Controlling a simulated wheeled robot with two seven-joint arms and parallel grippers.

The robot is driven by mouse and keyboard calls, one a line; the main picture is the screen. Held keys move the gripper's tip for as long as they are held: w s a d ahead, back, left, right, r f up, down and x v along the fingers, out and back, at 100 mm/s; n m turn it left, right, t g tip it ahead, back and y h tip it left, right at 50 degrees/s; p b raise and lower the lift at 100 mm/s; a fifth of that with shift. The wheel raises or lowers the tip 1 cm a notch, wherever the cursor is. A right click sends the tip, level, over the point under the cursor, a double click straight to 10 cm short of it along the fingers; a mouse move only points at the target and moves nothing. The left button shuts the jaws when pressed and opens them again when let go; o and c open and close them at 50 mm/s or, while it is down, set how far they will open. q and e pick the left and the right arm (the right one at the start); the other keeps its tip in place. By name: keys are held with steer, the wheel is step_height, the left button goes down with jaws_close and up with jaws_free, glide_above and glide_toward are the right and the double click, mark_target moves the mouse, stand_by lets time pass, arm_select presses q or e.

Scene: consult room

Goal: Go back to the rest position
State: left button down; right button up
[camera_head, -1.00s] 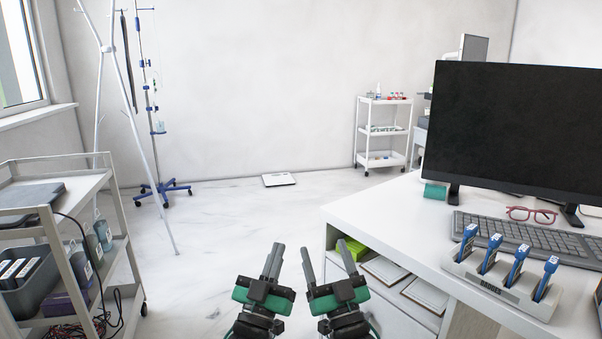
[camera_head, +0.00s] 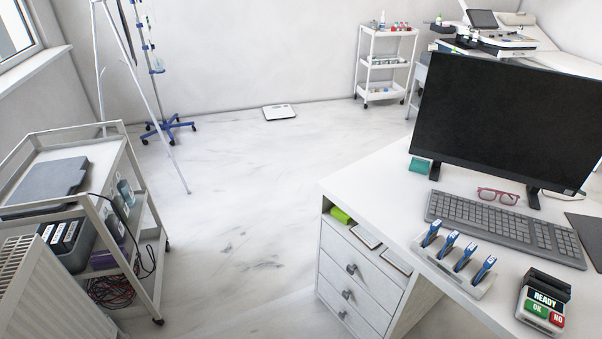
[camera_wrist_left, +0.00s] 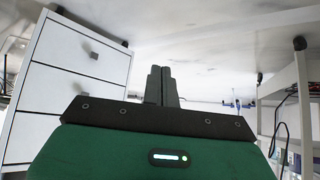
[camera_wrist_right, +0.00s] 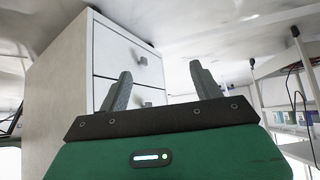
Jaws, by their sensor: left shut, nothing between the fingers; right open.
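My left gripper (camera_wrist_left: 161,86) shows in the left wrist view with its two fingers together and nothing between them. My right gripper (camera_wrist_right: 162,88) shows in the right wrist view with its fingers apart and empty. Neither gripper shows in the head view now. The white desk's drawer unit (camera_head: 350,275) is beside both grippers, and its drawer fronts show at the left of the left wrist view (camera_wrist_left: 75,95) and of the right wrist view (camera_wrist_right: 125,62). Neither gripper is seen touching anything.
The desk (camera_head: 345,185) at right holds a monitor (camera_head: 505,125), keyboard (camera_head: 505,228), glasses (camera_head: 499,196), a rack of blue devices (camera_head: 455,262) and a READY terminal (camera_head: 543,302). A cart (camera_head: 135,165) and a white slatted panel (camera_head: 50,295) stand at left. Floor (camera_head: 235,190) between is clear.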

arm_select(q)
steer(key=s+a+g+p, duration=0.2)
steer(key=s+a+p, duration=0.1)
steer(key=s, duration=0.8)
steer(key=s+a+f+g+y+p, duration=0.1)
steer(key=s+a+g+p, duration=0.1)
steer(key=s, duration=0.9)
steer(key=s+a+f+g+y+p, duration=0.1)
steer(key=s+a+g+p, duration=0.2)
steer(key=s, duration=0.8)
steer(key=shift+a+p, duration=0.6)
steer(key=shift+a, duration=0.35)
arm_select(e)
steer(key=s+d+g, duration=0.2)
steer(key=s+d, duration=0.1)
steer(key=s, duration=0.8)
steer(key=s+d+f+g+h, duration=0.1)
steer(key=s+d+g, duration=0.1)
steer(key=s, duration=0.9)
steer(key=s+d+f+g+h, duration=0.1)
steer(key=s+d+g, duration=0.2)
steer(key=s, duration=0.8)
steer(key=shift+d, duration=0.95)
steer(key=shift+s, duration=0.1)
